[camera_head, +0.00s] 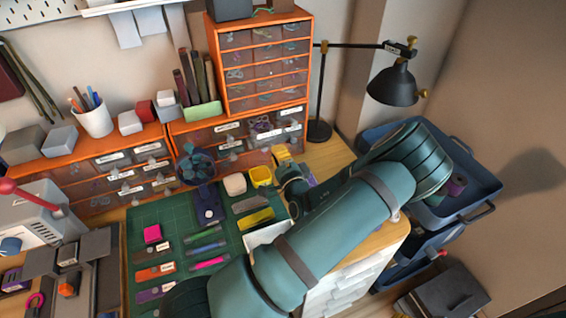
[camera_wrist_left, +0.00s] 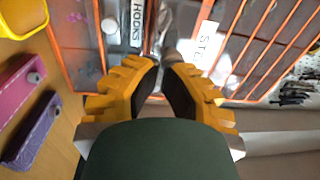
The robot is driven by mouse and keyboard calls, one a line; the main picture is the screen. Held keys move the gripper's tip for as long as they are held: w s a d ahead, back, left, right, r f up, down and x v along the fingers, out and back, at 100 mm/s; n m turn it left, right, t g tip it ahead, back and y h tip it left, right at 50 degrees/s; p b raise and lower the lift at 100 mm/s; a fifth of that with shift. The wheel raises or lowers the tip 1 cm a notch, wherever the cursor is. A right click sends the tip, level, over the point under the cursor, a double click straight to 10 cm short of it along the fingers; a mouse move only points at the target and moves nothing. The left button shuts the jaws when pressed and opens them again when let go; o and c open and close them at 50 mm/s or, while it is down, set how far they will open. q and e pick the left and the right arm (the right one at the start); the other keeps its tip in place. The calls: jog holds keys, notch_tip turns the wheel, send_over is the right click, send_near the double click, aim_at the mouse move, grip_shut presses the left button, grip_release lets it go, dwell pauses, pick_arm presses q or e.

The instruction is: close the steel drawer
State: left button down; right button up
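The orange drawer cabinet (camera_head: 240,147) stands at the back of the bench, with clear-fronted, labelled drawers. In the left wrist view a white label starting with "ST" (camera_wrist_left: 207,42) shows on a drawer front, its rest unreadable. A drawer labelled "HOOKS" (camera_wrist_left: 136,22) is to its left. I cannot tell how far the "ST" drawer stands out. My left gripper (camera_head: 282,158) is in front of the cabinet's lower drawers. In the left wrist view its yellow fingers (camera_wrist_left: 163,66) nearly meet, with a greyish knob-like part just beyond the tips. Contact is unclear. My right gripper is out of view.
A green cutting mat (camera_head: 140,217) holds cords and tools. A black lamp (camera_head: 393,85) and a blue bin (camera_head: 482,190) are to the right.

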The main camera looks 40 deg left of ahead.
aim_at(268, 137)
pick_arm(q)
jog(key=x, duration=0.8)
jog(key=shift+f+b, duration=0.35)
jog(key=shift+a+r, duration=0.15)
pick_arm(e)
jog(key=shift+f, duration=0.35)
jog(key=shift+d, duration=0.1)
